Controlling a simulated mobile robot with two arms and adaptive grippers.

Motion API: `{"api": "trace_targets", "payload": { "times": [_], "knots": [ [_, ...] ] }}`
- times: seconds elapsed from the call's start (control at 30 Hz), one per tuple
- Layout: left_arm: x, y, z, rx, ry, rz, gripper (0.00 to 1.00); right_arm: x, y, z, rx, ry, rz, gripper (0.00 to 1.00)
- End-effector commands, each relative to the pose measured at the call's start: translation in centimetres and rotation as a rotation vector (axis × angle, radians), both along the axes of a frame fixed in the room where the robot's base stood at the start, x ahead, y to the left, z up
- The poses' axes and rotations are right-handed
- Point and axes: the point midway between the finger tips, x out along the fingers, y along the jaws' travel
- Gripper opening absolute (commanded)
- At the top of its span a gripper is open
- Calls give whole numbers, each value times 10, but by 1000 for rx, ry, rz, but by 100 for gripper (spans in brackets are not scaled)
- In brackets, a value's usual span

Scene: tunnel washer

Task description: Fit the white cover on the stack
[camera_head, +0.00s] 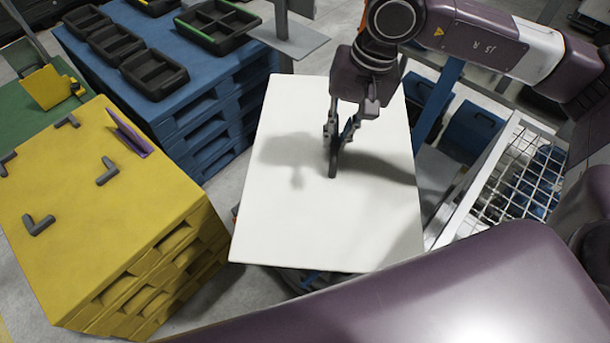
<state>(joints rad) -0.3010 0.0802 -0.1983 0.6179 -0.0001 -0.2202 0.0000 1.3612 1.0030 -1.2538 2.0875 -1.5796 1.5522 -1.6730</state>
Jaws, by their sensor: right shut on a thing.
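The white cover (290,205) is a flat, pale panel in the middle of the head view. The yellow stack (90,200) stands at the left, apart from the cover in the picture. Several dark L-shaped corner pieces (108,171) and an upright purple plate (128,135) sit on its top. What lies under the cover is mostly hidden. My left gripper is not in view.
A blue stack (205,120) behind carries black trays (155,70). A white wire basket (515,180) stands at the right, with blue bins (470,130) nearby. A grey post with a plate (290,38) rises behind the cover. Bare floor shows between the yellow stack and the cover.

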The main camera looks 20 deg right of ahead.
Motion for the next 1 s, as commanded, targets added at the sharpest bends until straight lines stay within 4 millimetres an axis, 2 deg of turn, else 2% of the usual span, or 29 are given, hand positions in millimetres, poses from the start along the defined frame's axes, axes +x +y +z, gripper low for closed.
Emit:
{"api": "trace_targets", "payload": {
  "times": [0.5,1.0],
  "knots": [
    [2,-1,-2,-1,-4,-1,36,35,7,-66,0,1,-732,0],
    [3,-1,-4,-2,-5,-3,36,52,16,-135,-2,1,-1470,0]
  ]
}}
